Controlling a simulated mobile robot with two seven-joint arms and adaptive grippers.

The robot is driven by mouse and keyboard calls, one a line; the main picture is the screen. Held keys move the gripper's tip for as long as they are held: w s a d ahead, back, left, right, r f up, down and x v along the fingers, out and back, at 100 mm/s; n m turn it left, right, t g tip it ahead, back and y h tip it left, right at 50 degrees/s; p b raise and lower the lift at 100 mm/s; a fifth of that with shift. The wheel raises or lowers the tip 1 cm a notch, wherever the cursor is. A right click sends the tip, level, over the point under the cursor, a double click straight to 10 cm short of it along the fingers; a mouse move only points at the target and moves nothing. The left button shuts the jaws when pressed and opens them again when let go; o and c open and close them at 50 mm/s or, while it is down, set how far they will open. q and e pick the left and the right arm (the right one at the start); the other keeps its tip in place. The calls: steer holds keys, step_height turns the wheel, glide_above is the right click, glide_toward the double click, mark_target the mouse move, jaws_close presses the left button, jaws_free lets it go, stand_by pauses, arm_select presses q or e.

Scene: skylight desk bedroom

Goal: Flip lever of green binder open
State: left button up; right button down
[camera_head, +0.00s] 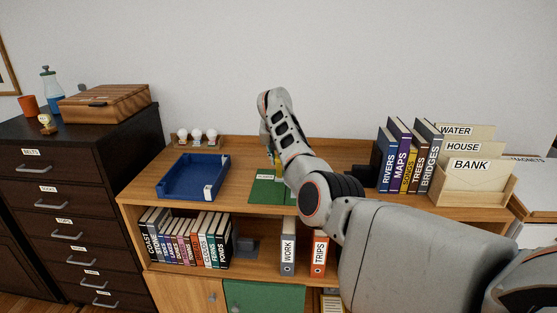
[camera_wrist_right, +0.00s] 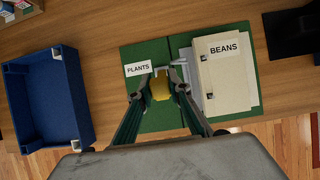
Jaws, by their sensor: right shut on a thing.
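The green binder lies spread open on the desk top; it shows in the head view (camera_head: 263,193) and in the wrist view (camera_wrist_right: 137,58), with a PLANTS label on its left part. My right gripper (camera_wrist_right: 161,87) points down over the binder's middle. Its fingertips are closed about a yellow piece (camera_wrist_right: 160,88) by the grey metal mechanism (camera_wrist_right: 181,72); this piece appears to be the lever. The fingers hide much of the mechanism. In the head view my right arm covers the binder's right part. My left gripper is not in view.
A cream BEANS divider stack (camera_wrist_right: 225,78) lies on the binder's right part. A blue tray (camera_head: 185,183) stands to the left, with a bulb holder (camera_head: 197,143) behind it. Upright books (camera_head: 405,165) and a wooden BANK file box (camera_head: 470,185) stand to the right.

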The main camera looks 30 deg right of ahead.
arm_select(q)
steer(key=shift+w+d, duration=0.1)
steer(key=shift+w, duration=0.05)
arm_select(e)
steer(key=shift+w+d+g, duration=0.2)
steer(key=shift+d+g, duration=0.05)
steer(key=shift+g, duration=0.05)
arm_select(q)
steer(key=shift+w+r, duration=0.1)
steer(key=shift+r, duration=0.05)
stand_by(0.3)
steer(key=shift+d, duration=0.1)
arm_select(e)
steer(key=c, duration=1.8)
jaws_free()
steer(key=shift+d, duration=0.1)
steer(key=shift+c, duration=0.2)
steer(key=shift+v, duration=0.85)
steer(key=v, duration=1)
steer(key=shift+r, duration=0.25)
steer(key=shift+f, duration=0.15)
